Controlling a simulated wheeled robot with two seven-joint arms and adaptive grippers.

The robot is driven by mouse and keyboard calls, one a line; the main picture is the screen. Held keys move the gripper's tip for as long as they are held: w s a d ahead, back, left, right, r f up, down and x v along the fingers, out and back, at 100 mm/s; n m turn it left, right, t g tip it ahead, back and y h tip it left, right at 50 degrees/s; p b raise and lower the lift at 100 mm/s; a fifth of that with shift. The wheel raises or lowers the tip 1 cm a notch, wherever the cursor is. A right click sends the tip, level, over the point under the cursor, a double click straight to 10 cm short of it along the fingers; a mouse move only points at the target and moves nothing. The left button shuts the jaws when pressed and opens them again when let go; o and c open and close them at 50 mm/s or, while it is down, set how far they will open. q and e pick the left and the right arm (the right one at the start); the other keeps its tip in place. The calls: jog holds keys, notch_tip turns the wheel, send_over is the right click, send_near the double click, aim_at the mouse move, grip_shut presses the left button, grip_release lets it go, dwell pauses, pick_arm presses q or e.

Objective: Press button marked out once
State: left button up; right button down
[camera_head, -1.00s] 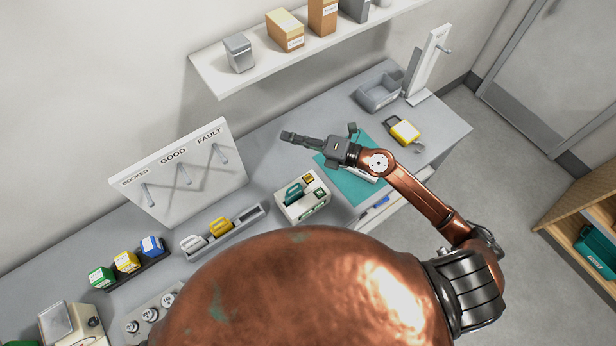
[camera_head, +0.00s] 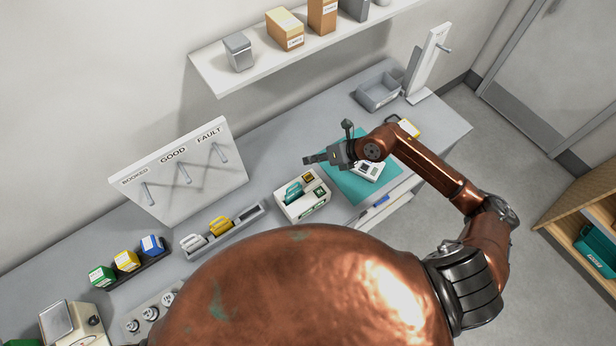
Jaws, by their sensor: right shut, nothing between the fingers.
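My right gripper (camera_head: 310,159) is in the head view, shut and empty. Its fingertips point left, above the bench and just behind the white box with a teal handle (camera_head: 291,205). A small white device (camera_head: 369,167) lies on the teal mat (camera_head: 347,186), partly under my right arm. I cannot read a button marked out on either the box or the device. My left gripper is not in view.
A grey bench (camera_head: 262,160) runs along the wall. A sign board with hooks (camera_head: 200,190) stands at the left. A grey bin (camera_head: 380,95) stands at the back right, with a yellow-labelled item (camera_head: 408,127) nearer. A shelf (camera_head: 215,82) with boxes hangs above.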

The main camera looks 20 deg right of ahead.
aim_at(310, 178)
notch_tip(310, 178, down, 8)
jog(key=b, duration=0.5)
jog(key=shift+f+b, duration=0.1)
jog(key=shift+b, duration=0.25)
dwell(0.9)
jog(key=shift+f, duration=0.45)
jog(key=shift+f+b, duration=0.4)
jog(key=shift+b, duration=0.05)
dwell(0.5)
jog(key=shift+r, duration=0.15)
jog(key=shift+r+p, duration=0.65)
jog(key=shift+r, duration=0.05)
jog(key=shift+r+p, duration=1.95)
jog(key=shift+r, duration=0.6)
